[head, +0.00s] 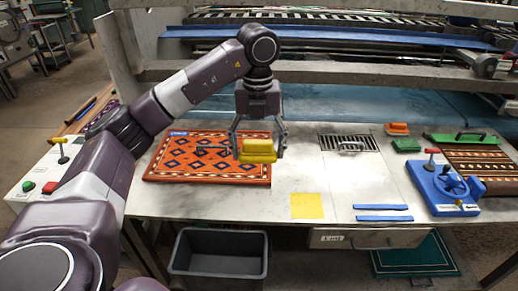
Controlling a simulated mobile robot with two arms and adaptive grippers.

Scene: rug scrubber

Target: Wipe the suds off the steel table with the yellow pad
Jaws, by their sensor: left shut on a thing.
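My left gripper (258,146) is shut on a thick yellow pad (258,157), which looks like two stacked layers. It is over the right part of an orange patterned rug, and I cannot tell whether the pad touches the rug. The steel table (200,204) runs across the view, with bare metal in front of the rug and to its right. I cannot make out suds on it. A flat yellow square (307,206) lies near the table's front edge. My right gripper is not in view.
The orange rug (200,172) lies left of centre. Right of it are a drain grate (347,142), two blue strips (383,207), red and green brushes (402,137) and a blue device (445,188). A grey bin (218,268) stands below the front edge.

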